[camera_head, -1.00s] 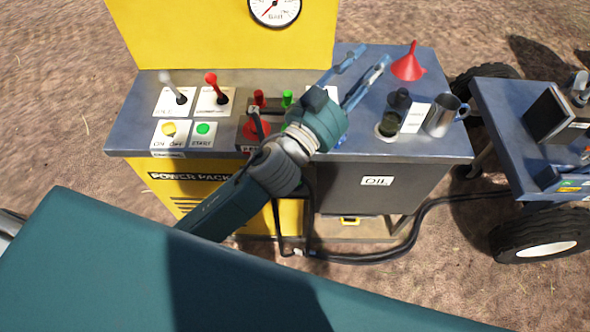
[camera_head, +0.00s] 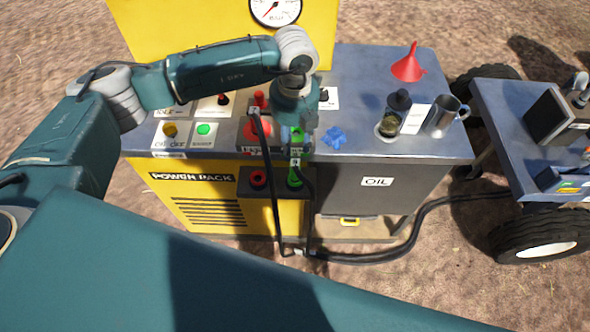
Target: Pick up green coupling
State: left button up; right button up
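The green coupling (camera_head: 296,137) is at the front edge of the power pack's top, with a black hose hanging below it. My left gripper (camera_head: 293,143) points down right over it, with its fingers around or just in front of the coupling. The gripper hides much of the coupling's upper part. I cannot tell whether the fingers are apart or closed on it. My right gripper is not in view.
A red coupling (camera_head: 256,131) with a black hose sits just left. Red (camera_head: 258,179) and green (camera_head: 294,178) sockets are on the front below.

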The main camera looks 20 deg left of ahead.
aim_at(295, 162)
pick_arm(q)
notch_tip(295, 162, down, 10)
jog(key=shift+d+r+p, duration=0.1)
jog(key=shift+r+p, duration=0.1)
jog(key=shift+p, duration=0.9)
jog(key=c, duration=0.8)
grip_shut()
jog(key=shift+r, duration=0.1)
